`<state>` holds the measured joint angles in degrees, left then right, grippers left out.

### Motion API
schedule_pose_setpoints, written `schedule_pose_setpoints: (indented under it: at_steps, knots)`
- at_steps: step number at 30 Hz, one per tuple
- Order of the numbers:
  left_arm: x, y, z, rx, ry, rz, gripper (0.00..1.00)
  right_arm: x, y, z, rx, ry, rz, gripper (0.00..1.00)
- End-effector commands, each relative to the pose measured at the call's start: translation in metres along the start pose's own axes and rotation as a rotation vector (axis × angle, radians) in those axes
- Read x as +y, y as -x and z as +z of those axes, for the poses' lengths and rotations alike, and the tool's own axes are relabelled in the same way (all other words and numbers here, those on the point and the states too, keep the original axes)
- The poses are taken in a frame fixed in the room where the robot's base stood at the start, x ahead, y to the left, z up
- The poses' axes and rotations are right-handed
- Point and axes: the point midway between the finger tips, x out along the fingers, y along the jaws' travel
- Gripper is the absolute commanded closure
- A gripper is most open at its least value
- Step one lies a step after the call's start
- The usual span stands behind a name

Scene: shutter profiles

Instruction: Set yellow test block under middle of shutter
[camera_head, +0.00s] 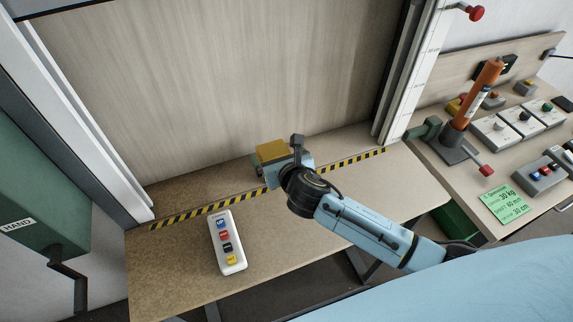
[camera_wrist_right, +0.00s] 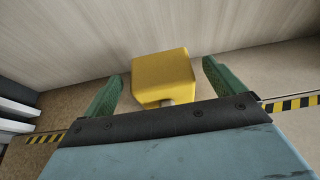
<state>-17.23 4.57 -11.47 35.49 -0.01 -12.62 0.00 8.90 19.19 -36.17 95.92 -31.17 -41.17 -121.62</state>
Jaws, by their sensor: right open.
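The yellow test block (camera_head: 272,151) stands on the bench near the middle of the black-and-yellow striped line, in front of the pale wood-grain panel. My right gripper (camera_head: 279,160) is at the block, its arm coming in from the lower right. In the right wrist view the yellow block (camera_wrist_right: 163,76) lies between and slightly beyond the two green fingers of the right gripper (camera_wrist_right: 160,90). The fingers are spread, with a gap on each side of the block. The block's underside is partly hidden by the gripper. My left gripper is not in view.
A white control box (camera_head: 227,243) with several coloured buttons lies on the bench (camera_head: 165,285) in front of the striped line (camera_head: 210,208). A green box marked HAND (camera_head: 40,190) with a crank is at the left. A side table at the right holds switch boxes and an orange cylinder (camera_head: 476,92).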

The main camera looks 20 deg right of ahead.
Motion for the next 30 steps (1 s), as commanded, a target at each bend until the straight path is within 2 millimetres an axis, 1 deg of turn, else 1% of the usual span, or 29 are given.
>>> schedule_pose_setpoints:
  at_steps: [1, 3, 9, 12, 15, 18, 21, 30]
  knots:
    - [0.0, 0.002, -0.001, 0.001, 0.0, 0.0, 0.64, -0.001, 0.01, 0.0, 0.001, 0.002, 0.001, 0.06]
    - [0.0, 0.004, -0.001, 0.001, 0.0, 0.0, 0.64, 0.0, 0.025, 0.0, 0.001, 0.002, 0.002, 0.06]
    - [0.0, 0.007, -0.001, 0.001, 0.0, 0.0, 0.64, 0.0, 0.064, 0.0, 0.001, 0.0, 0.001, 0.06]
    - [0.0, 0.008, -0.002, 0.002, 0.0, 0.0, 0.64, 0.0, 0.08, 0.0, 0.0, 0.001, 0.001, 0.06]
    - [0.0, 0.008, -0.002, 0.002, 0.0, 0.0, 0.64, 0.0, 0.092, 0.0, -0.001, 0.001, 0.002, 0.06]
    - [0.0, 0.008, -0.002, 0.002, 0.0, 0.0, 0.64, 0.0, 0.099, 0.0, 0.001, 0.001, 0.001, 0.06]
    - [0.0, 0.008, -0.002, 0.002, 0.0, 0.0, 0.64, 0.0, 0.101, 0.0, 0.0, 0.0, 0.001, 0.06]
    - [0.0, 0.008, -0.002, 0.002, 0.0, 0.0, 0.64, 0.0, 0.101, 0.0, 0.001, -0.007, -0.001, 0.06]
